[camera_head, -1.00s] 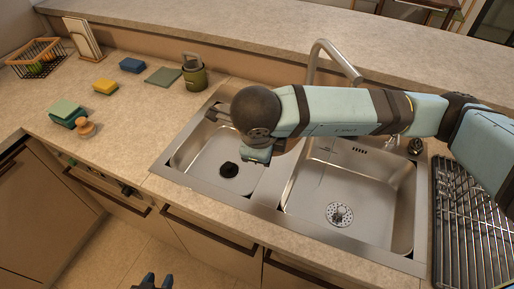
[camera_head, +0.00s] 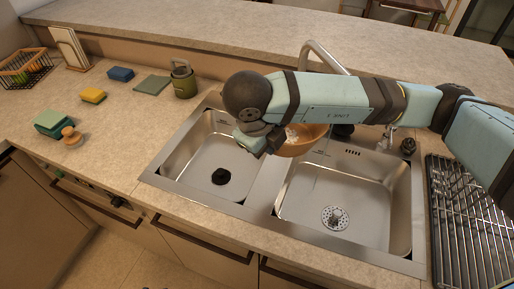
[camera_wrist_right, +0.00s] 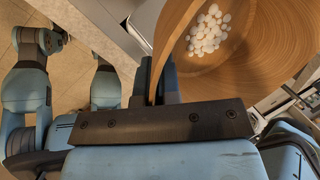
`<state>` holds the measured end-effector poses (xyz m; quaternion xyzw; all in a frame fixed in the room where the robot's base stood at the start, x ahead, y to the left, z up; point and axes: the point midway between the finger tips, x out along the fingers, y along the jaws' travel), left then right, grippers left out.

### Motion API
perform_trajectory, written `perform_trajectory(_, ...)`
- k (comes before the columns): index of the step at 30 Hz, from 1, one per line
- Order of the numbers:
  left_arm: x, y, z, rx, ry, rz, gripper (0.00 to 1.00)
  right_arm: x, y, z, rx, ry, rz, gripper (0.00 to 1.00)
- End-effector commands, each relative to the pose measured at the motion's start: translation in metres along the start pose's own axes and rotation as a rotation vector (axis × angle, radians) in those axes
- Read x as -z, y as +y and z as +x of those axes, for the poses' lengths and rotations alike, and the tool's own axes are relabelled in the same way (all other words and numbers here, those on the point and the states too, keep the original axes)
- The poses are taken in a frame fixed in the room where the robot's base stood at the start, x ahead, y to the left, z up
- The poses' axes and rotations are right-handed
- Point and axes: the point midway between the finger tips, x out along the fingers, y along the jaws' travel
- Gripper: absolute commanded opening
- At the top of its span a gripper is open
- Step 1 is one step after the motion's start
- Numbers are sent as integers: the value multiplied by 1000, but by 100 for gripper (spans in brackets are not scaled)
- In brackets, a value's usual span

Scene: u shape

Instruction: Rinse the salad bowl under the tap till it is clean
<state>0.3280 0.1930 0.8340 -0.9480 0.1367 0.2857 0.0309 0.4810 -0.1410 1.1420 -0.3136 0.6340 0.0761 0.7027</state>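My right gripper (camera_wrist_right: 160,82) is shut on the rim of the wooden salad bowl (camera_wrist_right: 270,70), whose wall passes between its fingers. A cluster of round white spots lies on the bowl's inner surface. In the head view the bowl (camera_head: 298,148) is over the sink near the divider, partly hidden by my right arm. The tap (camera_head: 322,52) arches behind the arm; its outlet is hidden, and I cannot tell whether water runs. My left gripper shows at most as a dark sliver at the bottom edge of the head view.
The left basin (camera_head: 195,160) has a black drain plug (camera_head: 221,176); the right basin (camera_head: 375,210) has a metal strainer (camera_head: 335,217). A drying rack (camera_head: 462,220) stands at right. Sponges (camera_head: 52,122), a wooden brush (camera_head: 71,136) and a green canister (camera_head: 184,82) stand on the left counter.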

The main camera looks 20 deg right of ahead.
Motion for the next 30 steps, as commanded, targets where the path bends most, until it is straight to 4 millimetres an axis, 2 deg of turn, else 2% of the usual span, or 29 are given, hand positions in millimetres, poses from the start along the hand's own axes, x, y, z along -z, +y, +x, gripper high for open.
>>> perform_trajectory(8,-11,-1,7,1,0,0,43,7,-23,16,0,0,2,0)
perform_trajectory(16,-14,-1,9,1,-1,0,43,13,-46,29,2,0,1,0)
perform_trajectory(18,-20,-1,14,1,2,0,43,14,-51,35,2,-1,2,0)
perform_trajectory(30,-36,-1,24,0,-3,-3,43,20,-75,48,1,-2,1,0)
